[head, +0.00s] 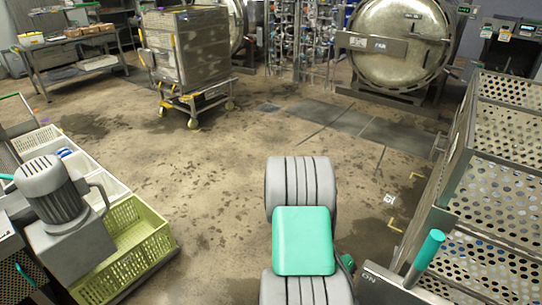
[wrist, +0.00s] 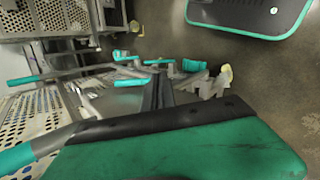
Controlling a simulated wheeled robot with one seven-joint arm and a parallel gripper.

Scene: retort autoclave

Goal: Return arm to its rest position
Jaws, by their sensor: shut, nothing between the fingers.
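My arm shows in the head view as thick grey links (head: 300,185) with a teal cover, rising at the bottom centre over the floor. My gripper is out of sight in the head view. In the wrist view, my gripper (wrist: 158,88) shows as dark narrow fingers close together above a large green and black part. The fingers are shut with nothing between them. They point over blurred grey and teal machine parts, and I see no contact with them.
A perforated metal basket rack (head: 505,165) with a teal-handled lever (head: 425,258) stands close on the right. A green crate (head: 130,240) and a grey motor (head: 55,195) are at left. A wheeled cart (head: 185,55) and round autoclave door (head: 400,45) stand behind. The middle floor is clear.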

